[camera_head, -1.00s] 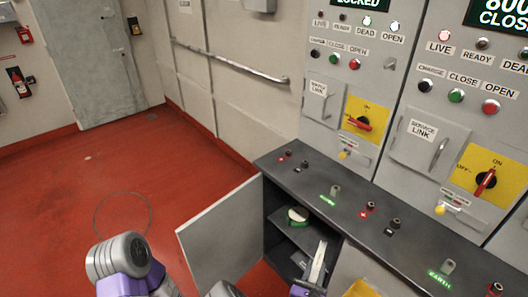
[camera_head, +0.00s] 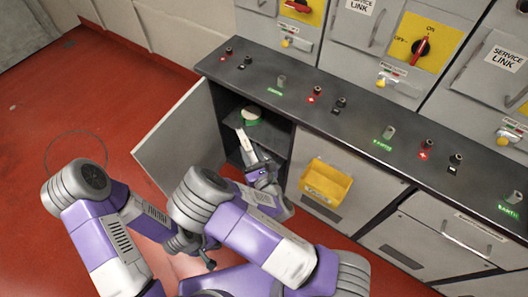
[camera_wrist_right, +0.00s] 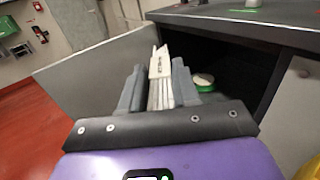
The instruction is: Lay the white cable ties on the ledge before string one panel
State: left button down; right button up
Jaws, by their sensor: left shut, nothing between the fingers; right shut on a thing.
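The white cable ties (camera_head: 246,146) are a narrow bundle, gripped at one end by my right gripper (camera_head: 262,172) in front of the open cabinet. In the right wrist view the ties (camera_wrist_right: 160,78) stick out between the two grey fingers of the right gripper (camera_wrist_right: 157,90). My left gripper (camera_head: 208,261) is low, left of my right forearm, shut and empty. The dark ledge (camera_head: 360,125) runs along the foot of the grey panels, above the cabinet. I cannot read which panel is string one.
The cabinet door (camera_head: 180,140) stands open to the left. A green and white roll (camera_head: 251,115) sits on the shelf inside. A yellow bin (camera_head: 326,182) hangs on the cabinet front. Several terminals and knobs stand on the ledge, with bare stretches between them.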

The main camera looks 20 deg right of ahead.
pick_arm(q)
jog(key=c, duration=1.7)
grip_release()
jog(key=o, duration=0.3)
jog(key=shift+w+d, duration=0.1)
jog(key=shift+w, duration=0.25)
jog(key=o, duration=0.6)
jog(key=w+m, duration=0.4)
jog(key=w+d+r+m, duration=0.1)
jog(key=w+m, duration=0.1)
jog(key=w, duration=0.1)
jog(key=shift+d, duration=0.1)
jog(key=w+a+r+m+y, duration=0.2)
jog(key=w+r+m+y, duration=0.2)
jog(key=w+r+m, duration=1.8)
jog(key=s+d+r+m, duration=0.35)
jog(key=d+r, duration=0.55)
jog(key=r, duration=0.4)
jog(key=shift+g, duration=0.3)
jog(key=f, duration=1.2)
jog(key=shift+s+d+f, duration=0.1)
jog(key=shift+s, duration=0.25)
pick_arm(e)
jog(key=w+a+n+g+y, duration=0.1)
jog(key=a+n+g+y, duration=0.2)
jog(key=a+n+y, duration=0.3)
jog(key=shift+w+a+r+y, duration=0.4)
jog(key=shift+a+y, duration=0.15)
jog(key=shift+y, duration=0.65)
